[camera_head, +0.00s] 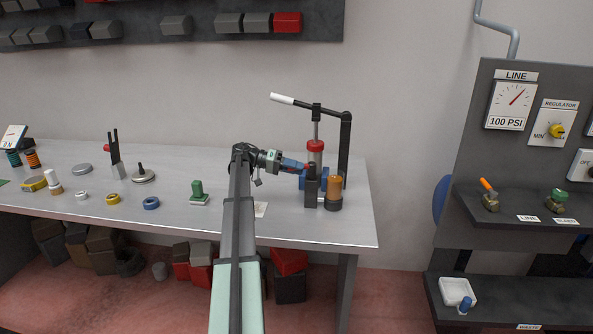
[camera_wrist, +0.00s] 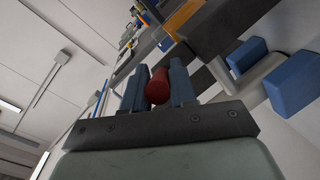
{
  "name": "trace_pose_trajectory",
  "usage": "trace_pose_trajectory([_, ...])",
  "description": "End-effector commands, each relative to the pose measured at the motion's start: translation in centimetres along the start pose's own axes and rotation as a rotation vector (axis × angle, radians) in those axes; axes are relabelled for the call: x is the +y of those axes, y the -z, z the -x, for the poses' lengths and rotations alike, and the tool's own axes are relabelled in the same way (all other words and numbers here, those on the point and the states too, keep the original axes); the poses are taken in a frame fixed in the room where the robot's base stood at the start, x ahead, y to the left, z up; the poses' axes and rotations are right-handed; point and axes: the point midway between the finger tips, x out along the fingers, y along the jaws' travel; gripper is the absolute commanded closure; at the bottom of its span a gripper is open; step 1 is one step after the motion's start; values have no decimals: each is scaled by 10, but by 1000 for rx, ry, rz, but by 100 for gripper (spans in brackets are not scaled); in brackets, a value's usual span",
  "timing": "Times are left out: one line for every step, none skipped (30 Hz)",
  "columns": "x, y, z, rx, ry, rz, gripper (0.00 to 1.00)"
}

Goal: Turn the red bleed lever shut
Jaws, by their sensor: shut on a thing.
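The red bleed lever (camera_wrist: 157,86) shows in the wrist view as a short, rounded red piece between my two blue fingers. My gripper (camera_wrist: 157,78) is shut on it, with one finger against each side. In the head view my gripper (camera_head: 296,166) reaches right to the hand-pumped press (camera_head: 345,150) at the bench's right end. There the lever is mostly hidden by the fingers. I cannot tell the lever's turn angle.
An amber cylinder (camera_head: 334,188) and a dark post (camera_head: 311,185) stand close in front of the press. A green part (camera_head: 198,192) and a blue ring (camera_head: 151,203) lie left of my arm on the bench (camera_head: 300,232). A gauge panel (camera_head: 545,75) stands at right.

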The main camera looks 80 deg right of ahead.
Motion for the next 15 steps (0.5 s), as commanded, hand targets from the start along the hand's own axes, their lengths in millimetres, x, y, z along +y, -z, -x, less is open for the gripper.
trace_pose_trajectory([-2,4,1,-18,-12,-4,100])
trace_pose_trajectory([-3,4,1,-28,-18,-7,100])
trace_pose_trajectory([-3,5,1,-40,-25,-10,100])
trace_pose_trajectory([-3,5,1,-48,-30,-13,100])
trace_pose_trajectory([-3,5,1,-55,-34,-14,100])
trace_pose_trajectory([-4,5,1,-63,-39,-16,100])
trace_pose_trajectory([-4,5,1,-68,-42,-18,100])
trace_pose_trajectory([-4,5,1,-73,-45,-19,100])
trace_pose_trajectory([-4,5,1,-78,-48,-20,100])
trace_pose_trajectory([-4,5,1,-80,-49,-20,100])
trace_pose_trajectory([-4,5,1,-82,-51,-21,100])
trace_pose_trajectory([-4,5,1,-85,-52,-21,100])
trace_pose_trajectory([-4,5,1,-86,-53,-22,100])
trace_pose_trajectory([-4,5,1,-87,-53,-22,100])
trace_pose_trajectory([-4,5,1,-87,-53,-22,100])
